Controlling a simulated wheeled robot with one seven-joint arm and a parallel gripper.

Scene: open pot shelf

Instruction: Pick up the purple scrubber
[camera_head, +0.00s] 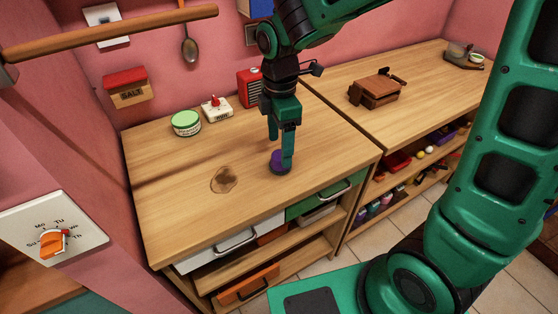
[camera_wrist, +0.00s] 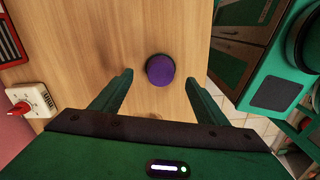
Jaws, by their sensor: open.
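The purple scrubber (camera_head: 278,158) is a small round thing on the wooden counter, near its right front part. In the wrist view the scrubber (camera_wrist: 160,69) shows a purple top with a dark rim. My gripper (camera_head: 280,152) points down at it, and one finger hides part of it in the head view. In the wrist view my gripper (camera_wrist: 157,78) is open, with its two green fingers apart. The scrubber lies between and just beyond the fingertips there, with wood visible on both sides. I cannot tell the exact height of the fingertips above the counter.
A brown box (camera_head: 376,90) stands on the right counter. The counter's front middle is clear.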

